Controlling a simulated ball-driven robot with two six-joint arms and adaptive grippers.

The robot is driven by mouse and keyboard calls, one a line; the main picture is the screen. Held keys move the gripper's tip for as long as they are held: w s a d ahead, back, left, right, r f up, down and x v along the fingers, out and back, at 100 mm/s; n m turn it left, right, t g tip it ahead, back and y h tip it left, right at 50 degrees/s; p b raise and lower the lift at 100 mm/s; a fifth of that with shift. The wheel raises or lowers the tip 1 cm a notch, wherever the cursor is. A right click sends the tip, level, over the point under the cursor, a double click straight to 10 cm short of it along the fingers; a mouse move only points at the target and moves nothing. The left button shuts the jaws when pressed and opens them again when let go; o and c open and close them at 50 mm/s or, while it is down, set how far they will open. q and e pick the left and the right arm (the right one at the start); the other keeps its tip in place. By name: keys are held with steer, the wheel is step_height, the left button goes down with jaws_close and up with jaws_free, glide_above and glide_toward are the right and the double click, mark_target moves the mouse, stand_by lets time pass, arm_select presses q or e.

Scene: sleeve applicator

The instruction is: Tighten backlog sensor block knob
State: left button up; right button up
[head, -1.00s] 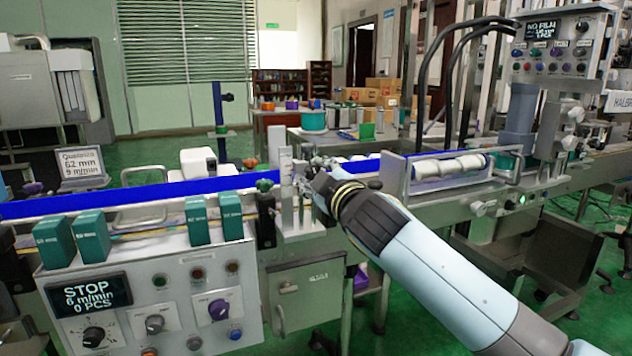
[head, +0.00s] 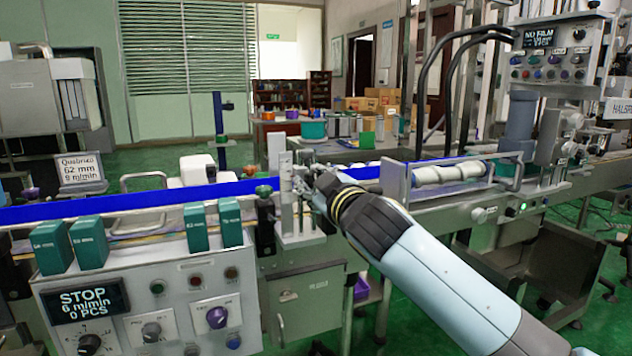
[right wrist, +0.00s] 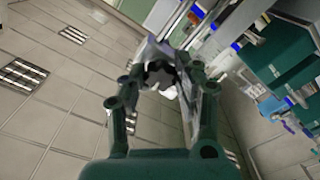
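The sensor block (head: 287,190) is a narrow upright metal bracket at the front edge of the blue conveyor belt (head: 110,205). My right gripper (head: 308,182) is at the bracket's right side, small and partly hidden by its own wrist. In the right wrist view its two green fingers (right wrist: 170,70) stand on either side of a dark, lobed, knob-like piece (right wrist: 158,74). Whether the fingers press on it cannot be told. The knob cannot be made out clearly in the head view. My left gripper is out of view.
A control panel (head: 175,285) with a STOP screen and several knobs stands front left. Green boxes (head: 90,242) stand above it. White cylinders (head: 445,172) lie in a guarded section to the right. A second panel (head: 548,60) is at the upper right.

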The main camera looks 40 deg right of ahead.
steer(key=o, duration=0.5)
steer(key=shift+c, duration=0.2)
steer(key=v, duration=1.2)
steer(key=s+f+m+g, duration=0.1)
steer(key=s+f+g, duration=0.2)
steer(key=f, duration=1)
steer(key=s+d+f+g+y, duration=0.1)
steer(key=s+f+g, duration=0.25)
steer(key=f, duration=0.95)
steer(key=s+f+m+g, duration=0.1)
steer(key=s+f+g, duration=0.25)
steer(key=f, duration=0.95)
steer(key=s+a+f+g, duration=0.1)
steer(key=s+f+g, duration=0.1)
steer(key=s+f, duration=0.5)
steer(key=s+a+f+m+g+y, duration=0.1)
steer(key=s+f, duration=0.6)
steer(key=s, duration=0.9)
steer(key=s+a+f+m+g+y, duration=0.1)
steer(key=s+f+g, duration=0.3)
steer(key=s+f, duration=0.3)
steer(key=s, duration=0.4)
steer(key=shift+s+a+f, duration=0.15)
steer(key=shift+s+a, duration=0.1)
steer(key=shift+s, duration=0.15)
